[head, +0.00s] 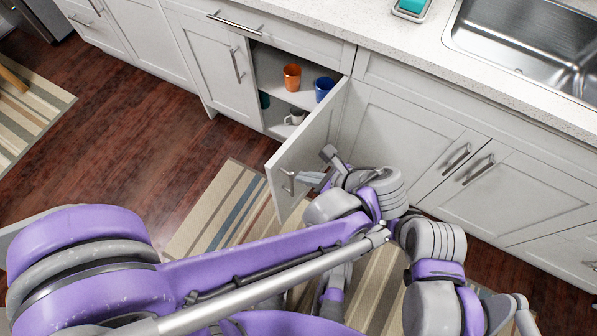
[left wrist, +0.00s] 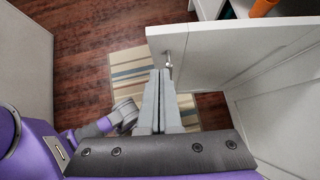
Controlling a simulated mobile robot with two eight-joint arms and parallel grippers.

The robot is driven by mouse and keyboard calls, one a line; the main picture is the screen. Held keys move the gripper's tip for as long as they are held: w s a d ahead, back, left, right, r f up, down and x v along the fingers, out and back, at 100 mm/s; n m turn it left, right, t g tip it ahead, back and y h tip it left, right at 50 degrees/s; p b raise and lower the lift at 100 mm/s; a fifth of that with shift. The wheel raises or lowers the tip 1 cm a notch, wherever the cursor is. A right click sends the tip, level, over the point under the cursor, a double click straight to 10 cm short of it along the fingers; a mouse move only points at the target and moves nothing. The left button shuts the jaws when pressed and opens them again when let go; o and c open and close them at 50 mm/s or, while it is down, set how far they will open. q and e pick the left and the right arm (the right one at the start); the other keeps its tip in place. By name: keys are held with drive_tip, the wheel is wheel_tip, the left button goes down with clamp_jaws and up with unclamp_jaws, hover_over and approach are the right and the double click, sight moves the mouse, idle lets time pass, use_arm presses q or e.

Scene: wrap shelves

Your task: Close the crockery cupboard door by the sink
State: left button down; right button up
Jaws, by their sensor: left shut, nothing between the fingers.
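The cupboard door (head: 318,128) stands open, swung out from its right-hand side, with its outer face toward the right. Its metal bar handle (head: 287,182) is near the free edge; the handle (left wrist: 168,60) also shows in the left wrist view. Inside the cupboard are an orange cup (head: 291,77), a blue cup (head: 323,88) and a white mug (head: 294,117). My left gripper (head: 318,168) is shut and empty on the outer-face side. Its fingertips (left wrist: 160,73) are close to the handle; I cannot tell if they touch. My right gripper is not visible.
The sink (head: 530,45) is set in the pale counter at the upper right. Closed cupboard doors (head: 400,125) lie right of the opening, and another closed door (head: 215,70) lies left. A striped rug (head: 215,215) covers the floor in front. Bare wood floor (head: 150,150) is clear at left.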

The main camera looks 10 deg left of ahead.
sight(276, 172)
use_arm(q)
drive_tip(key=b+x, duration=0.2)
drive_tip(key=x, duration=0.7)
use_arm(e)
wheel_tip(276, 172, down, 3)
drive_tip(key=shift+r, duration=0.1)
